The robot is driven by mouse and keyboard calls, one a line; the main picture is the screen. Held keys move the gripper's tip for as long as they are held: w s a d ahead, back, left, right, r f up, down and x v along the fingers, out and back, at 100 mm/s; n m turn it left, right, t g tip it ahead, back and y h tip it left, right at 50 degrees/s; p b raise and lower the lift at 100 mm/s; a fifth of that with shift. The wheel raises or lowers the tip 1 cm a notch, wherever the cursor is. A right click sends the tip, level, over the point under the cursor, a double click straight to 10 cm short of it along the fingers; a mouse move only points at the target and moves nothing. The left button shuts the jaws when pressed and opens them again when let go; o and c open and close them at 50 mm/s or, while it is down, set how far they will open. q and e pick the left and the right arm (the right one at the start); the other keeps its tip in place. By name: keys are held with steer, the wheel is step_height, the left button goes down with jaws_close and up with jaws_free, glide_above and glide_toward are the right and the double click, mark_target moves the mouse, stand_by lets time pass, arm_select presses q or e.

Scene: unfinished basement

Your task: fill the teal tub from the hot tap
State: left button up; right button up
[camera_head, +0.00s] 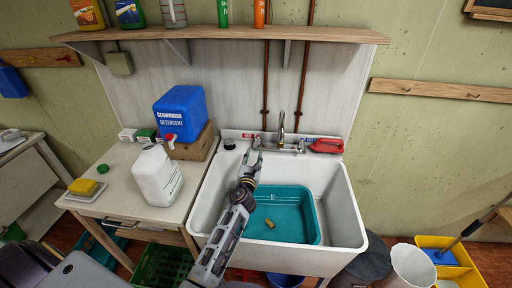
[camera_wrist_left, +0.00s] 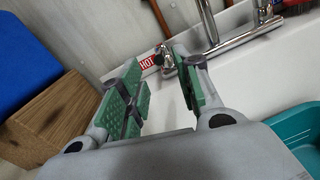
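The teal tub (camera_head: 311,209) sits in the white sink basin, under the chrome tap (camera_head: 282,125). A small yellowish-brown object (camera_head: 269,222) lies in it, and I see no water running. The tub's edge also shows in the left wrist view (camera_wrist_left: 303,142). My left gripper (camera_head: 257,146) reaches over the sink to the tap's left side. In the left wrist view its green-padded fingers (camera_wrist_left: 161,86) are apart with nothing between them. The hot tap handle (camera_wrist_left: 163,58), beside a red HOT label (camera_wrist_left: 148,62), is just beyond the fingertips. My right gripper is not in view.
A blue detergent box (camera_head: 180,112) on a wooden block and a white jug (camera_head: 157,176) stand on the counter left of the sink. A red object (camera_head: 326,146) lies on the sink's back right corner. A shelf (camera_head: 230,34) runs above.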

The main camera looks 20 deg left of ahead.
mark_target(256, 145)
arm_select(q)
steer(key=x, duration=0.5)
steer(key=shift+w, duration=0.2)
steer(key=shift+b+x, duration=0.35)
steer(key=shift+x, duration=0.5)
steer(key=shift+w+a, duration=0.1)
steer(key=shift+w, duration=0.4)
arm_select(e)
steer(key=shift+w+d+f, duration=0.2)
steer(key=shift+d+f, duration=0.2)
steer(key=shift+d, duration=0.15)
